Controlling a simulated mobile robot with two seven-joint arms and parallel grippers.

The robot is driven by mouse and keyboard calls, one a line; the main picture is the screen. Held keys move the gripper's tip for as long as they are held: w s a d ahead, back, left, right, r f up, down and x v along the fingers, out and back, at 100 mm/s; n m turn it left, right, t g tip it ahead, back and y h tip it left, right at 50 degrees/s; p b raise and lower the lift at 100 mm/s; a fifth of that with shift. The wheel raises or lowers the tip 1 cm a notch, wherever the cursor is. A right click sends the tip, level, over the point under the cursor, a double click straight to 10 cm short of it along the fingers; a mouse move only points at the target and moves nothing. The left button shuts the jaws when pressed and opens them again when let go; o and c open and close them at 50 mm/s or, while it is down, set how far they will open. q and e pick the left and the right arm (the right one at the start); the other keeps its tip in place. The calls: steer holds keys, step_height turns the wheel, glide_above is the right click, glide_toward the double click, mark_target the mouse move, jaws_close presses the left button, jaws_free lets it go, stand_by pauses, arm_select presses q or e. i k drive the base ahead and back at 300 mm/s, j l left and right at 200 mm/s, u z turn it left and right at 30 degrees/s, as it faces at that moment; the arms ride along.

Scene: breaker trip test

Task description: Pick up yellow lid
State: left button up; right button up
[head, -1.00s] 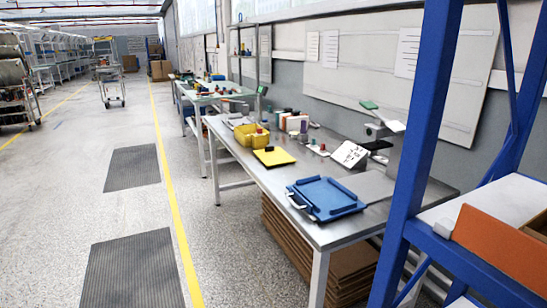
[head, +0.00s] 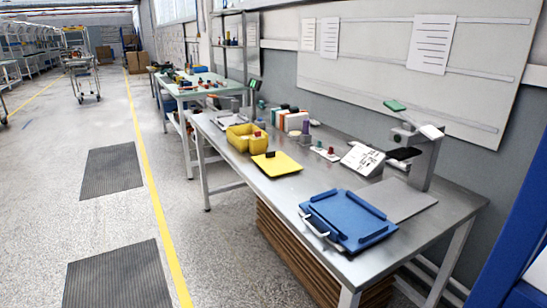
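The yellow lid (head: 285,166) is a flat yellow piece with a small black handle on top. It lies flat near the front edge of the grey metal workbench (head: 239,168), in the middle of the head view. A yellow bin (head: 240,142) with small items in it stands just behind and left of the lid, apart from it. Neither of my grippers is in the head view.
A blue tray (head: 346,222) with white handles lies at the bench's near end. A grey device (head: 423,160) with a green top stands at the back right. A sign (head: 362,158) and small colored items line the back. A blue post (head: 522,245) rises at the right. The floor left is open.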

mark_target(275, 163)
steer(key=i+j+z, duration=0.15)
steer(key=i+j, duration=0.65)
